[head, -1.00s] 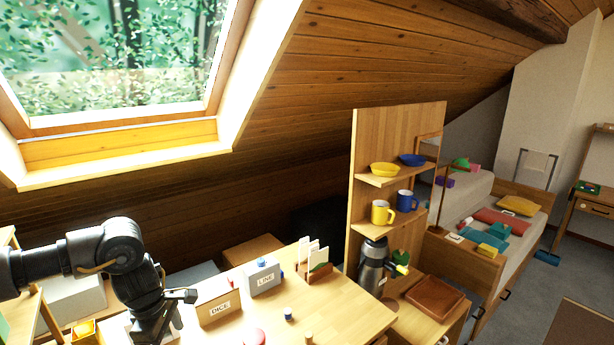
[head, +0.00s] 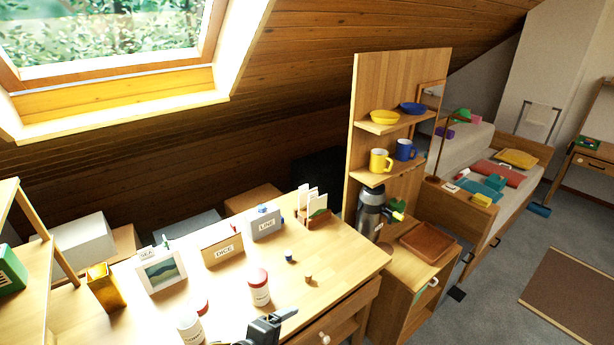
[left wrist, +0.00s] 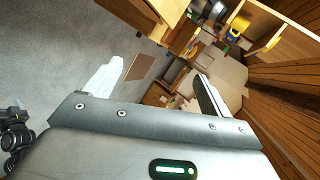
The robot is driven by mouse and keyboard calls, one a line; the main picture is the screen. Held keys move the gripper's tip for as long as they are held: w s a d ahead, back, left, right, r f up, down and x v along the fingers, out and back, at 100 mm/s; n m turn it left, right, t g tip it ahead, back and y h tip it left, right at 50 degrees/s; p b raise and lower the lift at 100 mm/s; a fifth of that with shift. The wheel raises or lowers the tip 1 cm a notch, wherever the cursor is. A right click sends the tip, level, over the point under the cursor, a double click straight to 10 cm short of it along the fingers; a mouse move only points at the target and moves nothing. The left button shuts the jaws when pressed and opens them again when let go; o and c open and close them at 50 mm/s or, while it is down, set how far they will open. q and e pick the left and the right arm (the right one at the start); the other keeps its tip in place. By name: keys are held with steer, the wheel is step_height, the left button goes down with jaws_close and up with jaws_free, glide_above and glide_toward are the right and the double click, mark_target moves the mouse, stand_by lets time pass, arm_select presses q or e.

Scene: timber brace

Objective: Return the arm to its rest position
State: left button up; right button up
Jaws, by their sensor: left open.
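My left gripper (left wrist: 152,78) shows in the left wrist view with its two fingers wide apart and nothing between them. Bare floor and a brown mat (left wrist: 140,66) lie far beyond the fingers. In the head view, dark gripper parts (head: 264,328) show at the bottom edge, in front of the desk (head: 345,262); the rest of that arm is cut off by the frame.
Behind are a picture frame (head: 160,272), the DICE box (head: 222,252) and LINE box (head: 264,224).

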arm_select(q)
steer(key=s+a+f+n+g+y, duration=0.3)
steer(key=s+a+f+n, duration=0.3)
steer(key=s+a+n, duration=0.45)
steer(key=s+a+f+n+g+y, duration=0.35)
steer(key=s+a+f+n, duration=0.25)
steer(key=s+a+n, duration=0.4)
steer(key=s+f+b+x, duration=0.1)
steer(key=s+b+x, duration=0.25)
steer(key=x, duration=0.75)
steer(key=s+a+b+x, duration=0.15)
steer(key=b+x, duration=0.25)
steer(key=x, duration=0.6)
steer(key=s+d+f+b+x, duration=0.1)
steer(key=s+b+x, duration=0.25)
steer(key=x, duration=0.75)
steer(key=s+a+f+b, duration=0.2)
steer(key=s+f+b, duration=0.3)
steer(key=f, duration=0.9)
steer(key=s+a+f+g+b, duration=0.1)
steer(key=s+f+b, duration=0.4)
steer(key=s+f, duration=0.5)
step_height(320, 180, down, 4)
steer(key=shift+s+a, duration=0.2)
steer(key=shift+a, duration=0.25)
